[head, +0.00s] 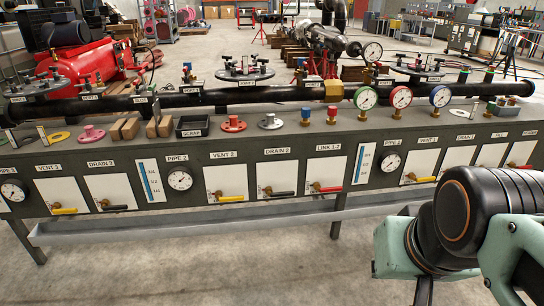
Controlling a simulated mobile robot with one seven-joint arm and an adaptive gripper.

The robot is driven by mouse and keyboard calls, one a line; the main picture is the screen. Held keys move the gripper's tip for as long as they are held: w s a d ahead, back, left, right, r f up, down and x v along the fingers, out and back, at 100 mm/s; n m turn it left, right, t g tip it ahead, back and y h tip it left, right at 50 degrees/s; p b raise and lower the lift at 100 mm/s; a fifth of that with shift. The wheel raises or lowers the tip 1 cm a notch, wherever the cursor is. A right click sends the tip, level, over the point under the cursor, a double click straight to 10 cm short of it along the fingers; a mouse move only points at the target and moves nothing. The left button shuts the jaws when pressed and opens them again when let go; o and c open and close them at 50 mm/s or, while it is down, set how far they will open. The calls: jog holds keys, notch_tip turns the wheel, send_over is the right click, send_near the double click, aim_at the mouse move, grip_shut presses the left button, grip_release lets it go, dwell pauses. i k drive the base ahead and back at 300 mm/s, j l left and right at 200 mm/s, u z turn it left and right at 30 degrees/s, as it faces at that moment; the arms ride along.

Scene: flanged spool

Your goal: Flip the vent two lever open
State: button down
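The VENT 2 lever (233,199) is a yellow handle at the lower edge of a white panel (226,177) on the front of the grey bench, left of the middle in the head view. It lies roughly level, reaching right from a small brass valve (217,194). The label VENT 2 (222,154) sits just above the panel. Only links of my arm show at the lower right, well to the right of this lever and apart from it. My gripper's fingers are not seen.
Black-handled DRAIN 2 (283,193) and red-handled LINK 1-2 (328,189) levers sit to the right. A gauge (180,178) is at left. A grey trough (190,226) runs below the levers. Pipe and gauges stand on top. The floor in front is clear.

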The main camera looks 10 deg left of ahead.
aim_at(219, 195)
jog(key=i+j, duration=0.15)
jog(key=j, duration=0.2)
jog(key=i+j, duration=0.15)
jog(key=j, duration=0.25)
jog(key=i+j, duration=0.15)
jog(key=j, duration=0.2)
jog(key=i+j, duration=0.1)
jog(key=j, duration=0.3)
jog(key=i+j, duration=0.15)
jog(key=j, duration=0.2)
jog(key=i+j+z, duration=0.1)
jog(key=j, duration=0.3)
jog(key=u, duration=0.25)
jog(key=z, duration=0.25)
jog(key=i, duration=0.05)
